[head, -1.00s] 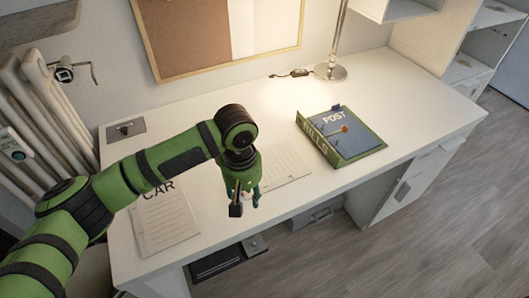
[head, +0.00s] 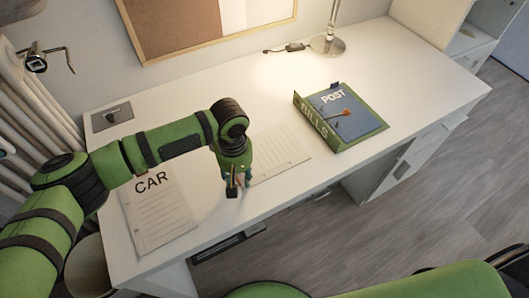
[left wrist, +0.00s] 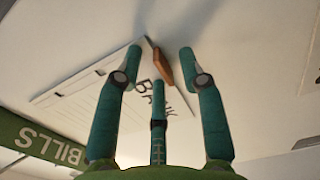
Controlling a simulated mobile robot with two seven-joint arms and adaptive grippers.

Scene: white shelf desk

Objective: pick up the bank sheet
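The bank sheet (head: 282,152) is a white lined page lying on the desk between the CAR sheet and the green binder. My left gripper (head: 235,188) is over its left end and hides part of it in the head view. In the left wrist view the sheet (left wrist: 82,107) shows its BANK lettering, partly covered by a finger. The left gripper's teal fingers (left wrist: 160,72) are spread apart. A small brown piece (left wrist: 162,68) shows between the fingertips; I cannot tell if they touch it. My right gripper is out of view.
The CAR sheet (head: 158,215) lies left of the gripper. The green BILLS binder with a blue POST folder (head: 350,125) lies to the right. A lamp base (head: 328,45) stands at the back. The desk's front edge is close to the left gripper.

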